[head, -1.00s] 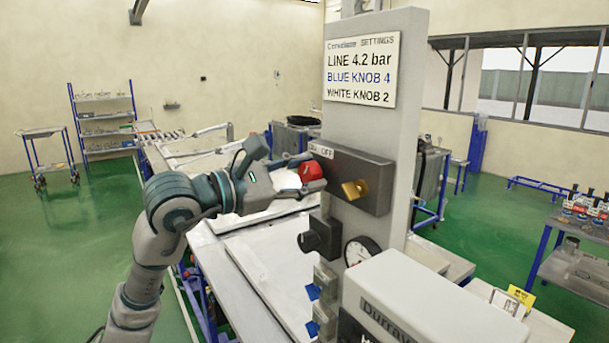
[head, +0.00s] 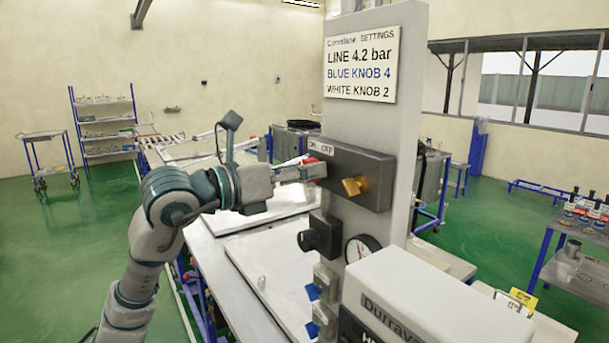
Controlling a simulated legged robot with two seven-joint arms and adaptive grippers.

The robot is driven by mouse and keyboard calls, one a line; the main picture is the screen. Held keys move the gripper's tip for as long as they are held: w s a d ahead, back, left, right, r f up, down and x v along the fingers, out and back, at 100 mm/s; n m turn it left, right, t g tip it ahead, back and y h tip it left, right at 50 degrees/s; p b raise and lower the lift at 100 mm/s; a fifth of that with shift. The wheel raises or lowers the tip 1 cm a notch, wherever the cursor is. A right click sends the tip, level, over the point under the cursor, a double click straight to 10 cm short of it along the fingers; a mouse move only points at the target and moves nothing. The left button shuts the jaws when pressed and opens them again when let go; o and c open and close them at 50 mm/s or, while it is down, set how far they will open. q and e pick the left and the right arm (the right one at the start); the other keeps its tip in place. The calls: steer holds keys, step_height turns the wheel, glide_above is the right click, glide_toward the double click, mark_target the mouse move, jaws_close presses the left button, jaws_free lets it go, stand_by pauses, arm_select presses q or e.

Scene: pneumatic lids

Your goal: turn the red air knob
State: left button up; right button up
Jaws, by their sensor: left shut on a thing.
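The red air knob (head: 314,158) sits on the left end of a dark grey valve box (head: 362,184) on the grey column. Only a strip of red shows above my fingers. My left gripper (head: 309,170) comes in from the left, shut on the knob, and its fingers cover most of it. A plate (head: 319,149) reading "ON" and "OFF" is fixed just above the knob. A brass fitting (head: 354,187) is on the box's front. My right gripper is not in view.
A black knob (head: 315,237), a pressure gauge (head: 361,247) and blue-marked fittings (head: 313,292) are lower on the column. A settings sign (head: 361,66) is above. A white-topped Durravel unit (head: 430,295) stands in front at the right. A work table (head: 255,270) lies below my arm.

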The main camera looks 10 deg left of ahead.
arm_select(q)
steer(key=shift+a+n, duration=0.1)
steer(key=shift+n, duration=0.7)
steer(key=shift+n+b, duration=0.45)
steer(key=shift+n, duration=0.95)
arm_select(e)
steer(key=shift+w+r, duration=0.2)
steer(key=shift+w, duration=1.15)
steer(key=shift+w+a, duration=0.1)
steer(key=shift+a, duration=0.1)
